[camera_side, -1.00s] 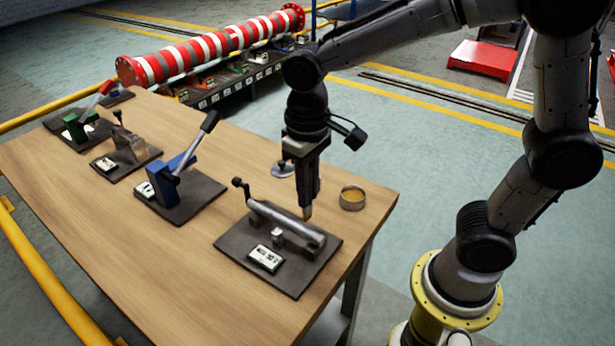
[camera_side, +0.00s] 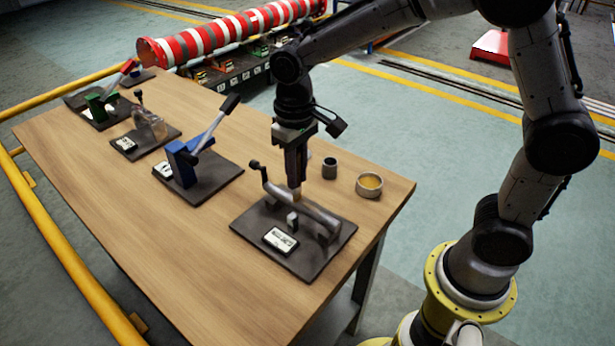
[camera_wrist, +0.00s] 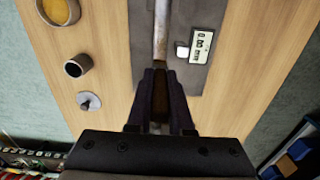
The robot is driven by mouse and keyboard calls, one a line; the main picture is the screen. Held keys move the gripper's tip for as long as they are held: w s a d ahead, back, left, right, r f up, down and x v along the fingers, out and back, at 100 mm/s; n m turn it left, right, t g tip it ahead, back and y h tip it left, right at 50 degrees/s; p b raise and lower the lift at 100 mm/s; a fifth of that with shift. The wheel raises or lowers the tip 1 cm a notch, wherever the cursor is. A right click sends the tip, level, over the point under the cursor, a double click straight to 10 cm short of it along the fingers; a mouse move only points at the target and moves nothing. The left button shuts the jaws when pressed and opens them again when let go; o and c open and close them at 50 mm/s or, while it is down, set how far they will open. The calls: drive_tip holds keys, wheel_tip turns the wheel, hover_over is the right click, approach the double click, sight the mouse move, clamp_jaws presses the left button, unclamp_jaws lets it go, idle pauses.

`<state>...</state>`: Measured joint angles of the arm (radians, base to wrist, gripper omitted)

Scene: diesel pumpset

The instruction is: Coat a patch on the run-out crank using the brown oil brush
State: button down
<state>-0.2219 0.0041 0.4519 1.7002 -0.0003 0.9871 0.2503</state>
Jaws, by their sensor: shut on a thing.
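The run-out crank (camera_side: 318,214) is a silver-grey shaft with a dark knobbed handle at its left end, lying on a dark base plate (camera_side: 318,262). It also shows in the wrist view (camera_wrist: 160,30), running up from between my fingers. My gripper (camera_side: 295,180) points down over the middle of the crank, shut on the brown oil brush (camera_side: 297,194). Only the brush's pale-brown lower end shows below the fingers in the side view. That tip is at the crank's shaft; I cannot tell whether it touches. In the wrist view the fingers (camera_wrist: 160,112) hide much of the brush.
A round dish of amber oil (camera_side: 370,185) and a dark cup (camera_side: 329,168) stand right of the crank. A small knobbed disc (camera_wrist: 88,101) lies near the cup. A digital readout (camera_side: 279,240) sits on the base plate. A blue lever fixture (camera_side: 184,165) stands left.

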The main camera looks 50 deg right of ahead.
drive_tip(key=shift+w, duration=2)
drive_tip(key=shift+s, duration=5.3)
wheel_tip(320, 180, up, 8)
drive_tip(key=shift+f, duration=0.15)
